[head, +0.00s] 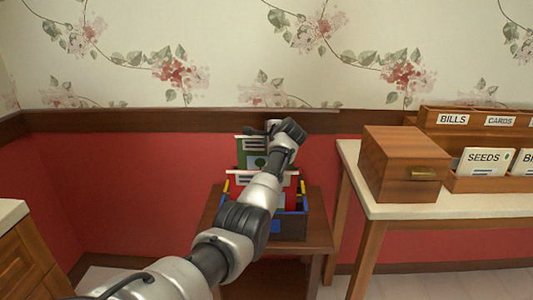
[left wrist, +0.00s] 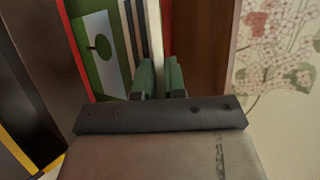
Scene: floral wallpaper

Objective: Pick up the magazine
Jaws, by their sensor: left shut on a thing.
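A green magazine (head: 250,152) with a white panel and a tree-like mark stands upright in a dark holder with blue parts (head: 292,226). Its cover also shows in the left wrist view (left wrist: 95,45). A red and white item stands in front of it, partly hidden by my arm. My left gripper (left wrist: 160,78) is at the top of the upright stack, shut on a magazine beside a pale edge (left wrist: 155,30). My gripper and arm hide much of the holder in the head view. My right gripper is not in view.
The holder stands on a small wooden table (head: 318,236) against the red wall. To the right, a white-topped table (head: 400,210) bears a wooden drawer box (head: 395,165) and an organizer with a SEEDS card (head: 484,162). A wooden cabinet (head: 30,255) is at lower left.

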